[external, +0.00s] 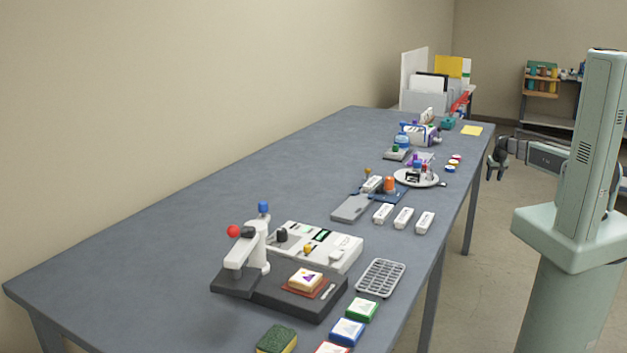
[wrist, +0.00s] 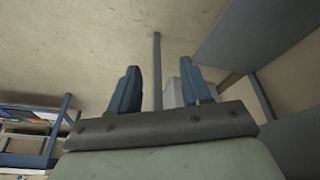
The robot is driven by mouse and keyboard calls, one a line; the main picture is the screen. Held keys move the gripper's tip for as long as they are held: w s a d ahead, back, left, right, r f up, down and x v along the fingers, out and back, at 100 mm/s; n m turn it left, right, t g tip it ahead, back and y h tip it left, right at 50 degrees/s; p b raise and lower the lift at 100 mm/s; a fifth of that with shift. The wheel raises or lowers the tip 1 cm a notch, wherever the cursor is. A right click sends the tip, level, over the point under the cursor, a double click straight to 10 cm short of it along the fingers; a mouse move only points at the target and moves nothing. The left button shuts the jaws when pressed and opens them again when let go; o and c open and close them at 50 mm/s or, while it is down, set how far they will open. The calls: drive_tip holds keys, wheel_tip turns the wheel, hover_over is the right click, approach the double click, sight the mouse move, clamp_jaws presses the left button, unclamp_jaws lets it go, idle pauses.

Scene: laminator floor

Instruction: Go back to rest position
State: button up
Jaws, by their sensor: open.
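My gripper (external: 499,163) hangs past the right edge of the long grey table (external: 180,220), over the floor, in the external view. In the wrist view my gripper (wrist: 160,92) shows two blue fingers spread apart with nothing between them. It is open and empty and touches nothing that I can see. Behind the fingers in the wrist view are the floor and a grey table leg (wrist: 157,70).
On the table stand a press with a red knob (external: 233,231), a grey tray (external: 381,278), several white blocks (external: 404,218), a white plate (external: 432,182) and colored boxes (external: 347,331). A shelf (external: 541,93) stands at the back right. Floor beside the table is clear.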

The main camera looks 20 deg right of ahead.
drive_tip(key=s+a+f+n+g+y, duration=0.1)
drive_tip(key=s+a+f+g, duration=0.1)
drive_tip(key=s+a+f, duration=0.6)
drive_tip(key=s+a+f+n+g, duration=0.1)
drive_tip(key=s+a+f+g, duration=0.3)
drive_tip(key=s+f, duration=0.75)
drive_tip(key=s+a+f+g, duration=0.1)
drive_tip(key=s+a+f, duration=0.1)
drive_tip(key=s, duration=0.7)
drive_tip(key=s+a+f+n+g, duration=0.1)
drive_tip(key=s+a+f, duration=0.2)
drive_tip(key=s, duration=0.7)
drive_tip(key=s+a+f+g, duration=0.2)
drive_tip(key=s+a, duration=0.1)
drive_tip(key=s, duration=0.6)
drive_tip(key=shift+s+a+f+n+y, duration=0.3)
drive_tip(key=shift+s+a+f, duration=0.05)
drive_tip(key=shift+s+f, duration=0.05)
